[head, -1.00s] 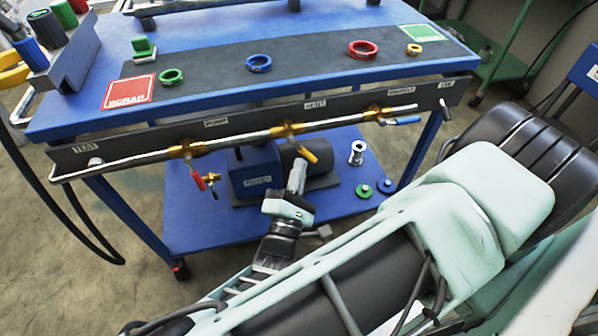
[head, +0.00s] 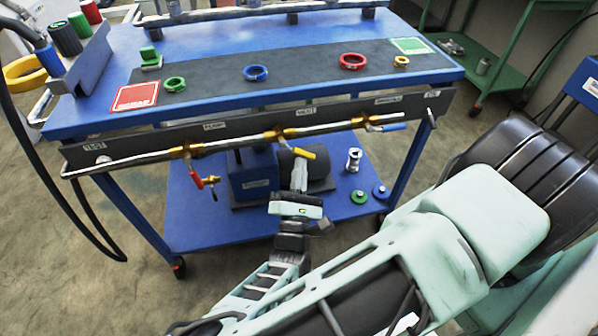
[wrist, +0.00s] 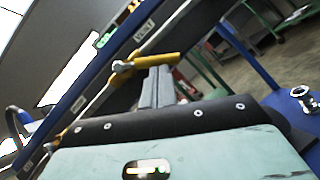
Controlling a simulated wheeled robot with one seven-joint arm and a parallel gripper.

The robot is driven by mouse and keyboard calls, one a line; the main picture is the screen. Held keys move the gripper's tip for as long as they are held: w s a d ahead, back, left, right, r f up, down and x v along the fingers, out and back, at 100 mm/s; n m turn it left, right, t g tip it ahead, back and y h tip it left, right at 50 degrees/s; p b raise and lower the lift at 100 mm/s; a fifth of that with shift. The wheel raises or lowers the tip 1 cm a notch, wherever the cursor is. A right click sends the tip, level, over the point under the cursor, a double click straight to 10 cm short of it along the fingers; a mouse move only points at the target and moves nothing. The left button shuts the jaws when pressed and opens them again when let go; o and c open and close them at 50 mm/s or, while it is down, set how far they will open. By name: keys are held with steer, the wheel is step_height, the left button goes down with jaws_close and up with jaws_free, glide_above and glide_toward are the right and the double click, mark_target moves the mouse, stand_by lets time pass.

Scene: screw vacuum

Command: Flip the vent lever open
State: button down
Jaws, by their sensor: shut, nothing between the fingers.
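The yellow vent lever (head: 304,152) sits on the front pipe of the blue cart, below the VENT label (head: 306,111). It points right and slightly down from its brass valve (head: 277,135). In the wrist view the yellow lever (wrist: 152,61) lies nearly level across the picture. My gripper (head: 300,165) is shut and empty, with its fingertips just below the lever. The fingertips (wrist: 158,72) also show in the wrist view right at the lever's lower edge; I cannot tell whether they touch it.
A red-handled valve (head: 198,180) hangs at left and a blue-handled lever (head: 393,127) at right on the same pipe. The lower shelf (head: 215,225) holds a blue pump (head: 253,178) and a metal fitting (head: 354,160). Coloured rings lie on the cart top (head: 105,55).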

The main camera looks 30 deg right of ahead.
steer(key=shift+s+d+r+n+t+y+p, duration=0.15)
steer(key=shift+d+r+n+t+y+p, duration=0.35)
steer(key=shift+n+t+y+p, duration=1.05)
steer(key=shift+s+d+r+n+t+y+p, duration=0.15)
steer(key=shift+d+r+n+y, duration=0.55)
steer(key=shift+n, duration=1.9)
steer(key=shift+s+d+r+n+t+y+p, duration=0.2)
steer(key=shift+n+t+y+p, duration=0.6)
steer(key=shift+n+y, duration=0.95)
steer(key=shift+w+n, duration=0.1)
steer(key=shift+n, duration=0.4)
steer(key=w+f+b+v, duration=0.1)
steer(key=b+v, duration=0.1)
steer(key=v, duration=0.4)
steer(key=f+b+v, duration=0.1)
steer(key=b+v, duration=0.1)
steer(key=v, duration=0.4)
steer(key=shift+a+f, duration=0.2)
steer(key=shift+f, duration=0.25)
steer(key=shift+d, duration=0.1)
